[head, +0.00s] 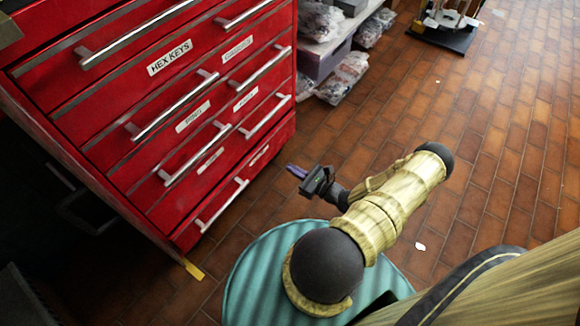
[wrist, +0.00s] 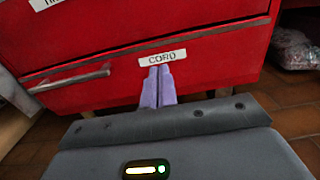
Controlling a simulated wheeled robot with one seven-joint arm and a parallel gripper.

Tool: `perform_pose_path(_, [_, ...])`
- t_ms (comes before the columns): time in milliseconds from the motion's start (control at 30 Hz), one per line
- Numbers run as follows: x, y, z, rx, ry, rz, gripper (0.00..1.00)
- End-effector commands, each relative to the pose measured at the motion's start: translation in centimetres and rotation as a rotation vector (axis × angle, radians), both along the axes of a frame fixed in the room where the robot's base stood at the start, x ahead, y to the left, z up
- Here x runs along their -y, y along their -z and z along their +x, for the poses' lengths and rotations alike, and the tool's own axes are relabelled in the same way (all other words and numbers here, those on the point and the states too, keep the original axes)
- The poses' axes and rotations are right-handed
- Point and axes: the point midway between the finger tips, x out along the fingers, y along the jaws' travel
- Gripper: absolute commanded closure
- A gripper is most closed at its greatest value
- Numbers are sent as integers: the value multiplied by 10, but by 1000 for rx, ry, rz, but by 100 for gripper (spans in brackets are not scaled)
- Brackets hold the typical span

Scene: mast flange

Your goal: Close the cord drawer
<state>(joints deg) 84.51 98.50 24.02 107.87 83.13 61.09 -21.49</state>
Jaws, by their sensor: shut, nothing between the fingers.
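The cord drawer is the lowest drawer of the red cabinet. In the wrist view its red front (wrist: 215,60) carries a white CORD label (wrist: 163,57), with a metal bar handle (wrist: 70,80) to the left. In the head view, the front (head: 215,190) looks flush or nearly flush with the drawers above; a small gap cannot be ruled out. My gripper (head: 291,170) is shut and empty, its purple fingers pointing at the cabinet. In the wrist view the fingertips (wrist: 159,70) appear just below the label. The head view shows floor between them and the drawer front.
Other red drawers with bar handles, one labelled HEX KEYS (head: 170,58), rise above. A shelf with bagged items (head: 343,78) stands right of the cabinet. Brick-tiled floor (head: 500,150) is mostly clear to the right.

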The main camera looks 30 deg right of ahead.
Motion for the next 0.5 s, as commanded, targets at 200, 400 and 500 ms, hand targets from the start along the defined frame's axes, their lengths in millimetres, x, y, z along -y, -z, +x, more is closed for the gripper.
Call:
perform_pose_path(200, [-14,4,36,1,-4,0,100])
perform_pose_path(400, [-25,4,69,1,-2,0,100])
perform_pose_path(500, [-31,5,85,1,-1,-1,100])
